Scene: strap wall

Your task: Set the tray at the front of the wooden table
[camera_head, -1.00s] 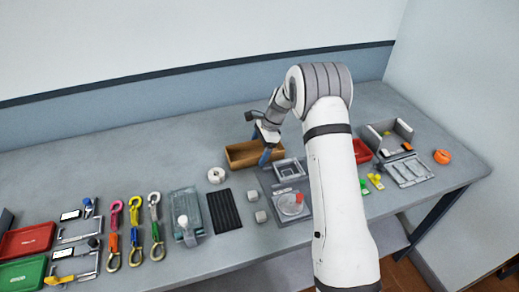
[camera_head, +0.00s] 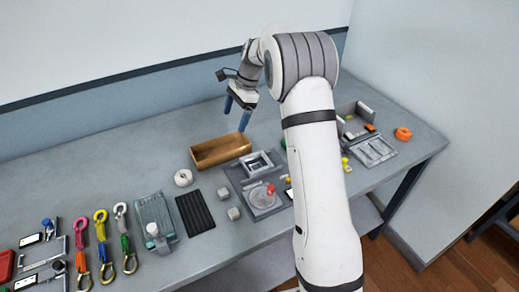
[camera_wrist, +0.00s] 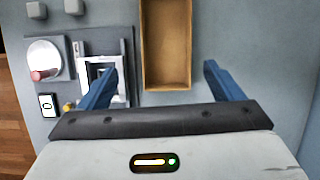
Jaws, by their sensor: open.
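A brown open wooden tray (camera_head: 205,163) sits toward the back of the grey table (camera_head: 110,165). It is empty inside and also shows in the wrist view (camera_wrist: 147,75), between my fingers. The table top looks grey, not wood-coloured. My gripper (camera_head: 236,115) is open with nothing between its blue fingers. It hangs above and behind the tray's right end, apart from it. In the wrist view, my gripper's fingers (camera_wrist: 160,72) stand wide to either side of the tray, with the tray lying beyond them.
In front of the tray are a grey fixture board (camera_head: 240,183), a white roll (camera_head: 183,178), small grey blocks (camera_head: 234,213) and a black ribbed mat (camera_head: 195,212). Several coloured straps with hooks (camera_head: 102,245) lie at left.

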